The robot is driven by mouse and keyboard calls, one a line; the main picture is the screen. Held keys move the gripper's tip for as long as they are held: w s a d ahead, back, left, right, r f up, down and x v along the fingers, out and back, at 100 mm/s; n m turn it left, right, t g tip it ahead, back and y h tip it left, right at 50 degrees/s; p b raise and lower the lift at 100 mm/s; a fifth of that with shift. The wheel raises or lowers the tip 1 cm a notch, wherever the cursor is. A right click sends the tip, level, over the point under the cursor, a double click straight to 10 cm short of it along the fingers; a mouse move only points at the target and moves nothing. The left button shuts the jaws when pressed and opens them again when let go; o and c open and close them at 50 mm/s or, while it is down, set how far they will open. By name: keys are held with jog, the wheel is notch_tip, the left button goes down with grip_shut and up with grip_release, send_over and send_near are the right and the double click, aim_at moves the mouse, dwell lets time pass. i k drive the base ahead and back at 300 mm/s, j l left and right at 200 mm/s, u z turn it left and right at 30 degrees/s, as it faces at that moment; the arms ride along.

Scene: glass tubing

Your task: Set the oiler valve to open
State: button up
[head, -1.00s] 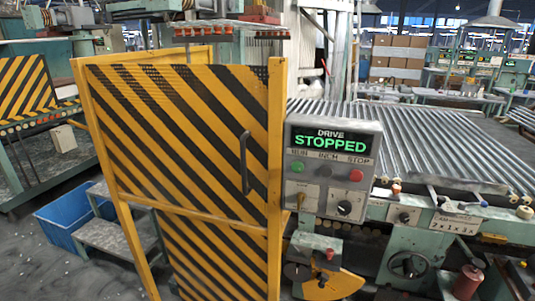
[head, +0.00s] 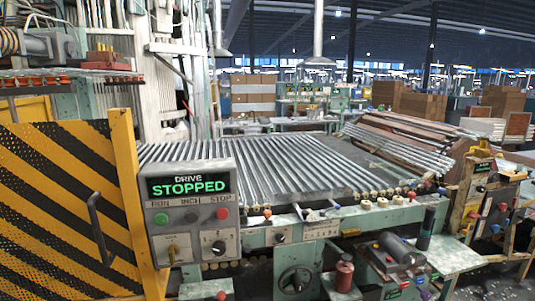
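I cannot say for certain which part is the oiler valve. A dark red, bottle-like canister (head: 344,273) with a narrow top stands at the front of the machine, right of a handwheel (head: 296,279). It may be the oiler, but any valve handle on it is too small to read. A grey control box (head: 190,212) at left shows green "DRIVE STOPPED" text. It carries a small brass lever (head: 172,252) and a black knob (head: 218,248) on its lower half. My gripper is not in view.
A yellow-and-black striped guard gate (head: 62,215) with a dark handle stands at left, beside the control box. A bed of glass tubes (head: 260,165) lies behind the front rail. A dark cylindrical motor (head: 400,250) sits right of the canister. More machinery (head: 490,200) stands at right.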

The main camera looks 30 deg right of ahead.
aim_at(487, 155)
jog(key=z, duration=1.9)
jog(key=i+l+u, duration=0.1)
jog(key=i+l, duration=1.15)
jog(key=l, duration=0.1)
